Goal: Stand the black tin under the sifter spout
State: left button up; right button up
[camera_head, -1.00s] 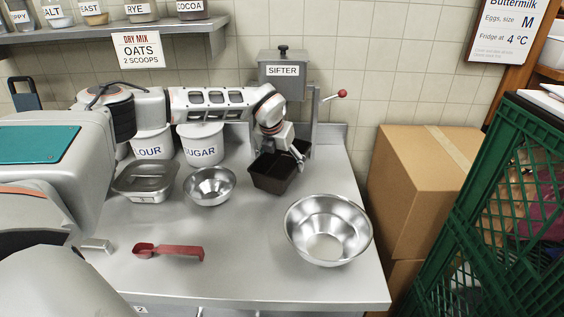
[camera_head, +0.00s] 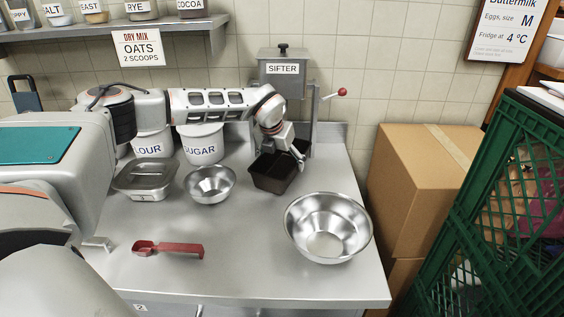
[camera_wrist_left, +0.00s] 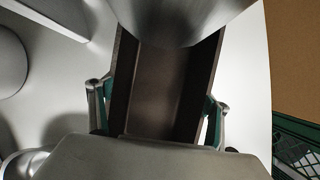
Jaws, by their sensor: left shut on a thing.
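The black tin (camera_head: 274,177) is a dark open loaf tin at the back of the steel counter, in front of the sifter (camera_head: 282,80). My left gripper (camera_head: 290,159) is shut on the tin at its right side in the head view. In the left wrist view, the gripper's fingers (camera_wrist_left: 157,112) sit on either side of the tin (camera_wrist_left: 158,85). A grey tapered metal part, likely the sifter spout (camera_wrist_left: 185,18), overhangs the tin's far end there. In the head view, my arm hides the spout. I cannot tell whether the tin touches the counter.
A large steel bowl (camera_head: 328,228) stands front right, a small bowl (camera_head: 210,184) left of the tin. A steel pan (camera_head: 145,180), flour and sugar tubs (camera_head: 201,147) and a red scoop (camera_head: 168,249) lie further left. The sifter's red-knobbed lever (camera_head: 341,92) sticks out right.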

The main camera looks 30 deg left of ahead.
pick_arm(q)
jog(key=shift+s+f, duration=0.4)
jog(key=shift+f, duration=0.35)
jog(key=o, duration=1.4)
jog(key=shift+o, duration=0.2)
jog(key=shift+s+r, duration=0.1)
jog(key=shift+r, duration=0.55)
jog(key=v, duration=1.1)
jog(key=shift+r, duration=0.35)
jog(key=shift+d+f, duration=0.1)
jog(key=shift+d, duration=0.05)
